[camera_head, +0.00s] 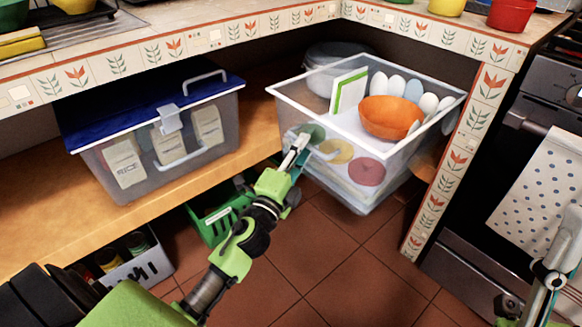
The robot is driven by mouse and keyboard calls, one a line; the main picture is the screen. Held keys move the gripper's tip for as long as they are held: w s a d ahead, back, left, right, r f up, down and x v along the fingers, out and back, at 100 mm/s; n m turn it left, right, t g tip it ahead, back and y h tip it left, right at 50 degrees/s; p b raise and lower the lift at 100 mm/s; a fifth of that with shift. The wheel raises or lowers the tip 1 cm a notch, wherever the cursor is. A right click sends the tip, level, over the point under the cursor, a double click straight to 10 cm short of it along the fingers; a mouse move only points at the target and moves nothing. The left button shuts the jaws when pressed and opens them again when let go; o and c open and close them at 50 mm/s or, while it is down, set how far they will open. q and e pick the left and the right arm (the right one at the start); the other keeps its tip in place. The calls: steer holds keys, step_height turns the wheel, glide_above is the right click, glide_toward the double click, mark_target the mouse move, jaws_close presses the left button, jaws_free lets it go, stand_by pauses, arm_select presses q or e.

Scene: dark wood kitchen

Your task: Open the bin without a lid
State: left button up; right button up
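The bin without a lid (285,104) is a clear plastic tub at the shelf corner. It juts out over the floor in front of the shelf. It holds an orange bowl (392,117), several white egg-like items (397,84), a green-edged white board (349,91) and colored round items (367,171) low inside. My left gripper (297,150) is at the bin's front left side, overlapping its wall in the picture. Whether its fingers are closed on the bin is unclear. Part of my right arm shows at the lower right edge; its fingers are not clearly visible.
A lidded bin with a blue lid (95,110) stands on the wooden shelf (60,225) at left. A green crate (212,222) and a white basket (150,265) are on the floor below. A tiled post (440,190) and oven stand right. The middle floor is free.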

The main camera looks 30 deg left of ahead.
arm_select(q)
steer(key=s+f, duration=0.1)
steer(key=s, duration=0.8)
steer(key=shift+s+d+f, duration=0.2)
steer(key=shift+s+f, duration=0.2)
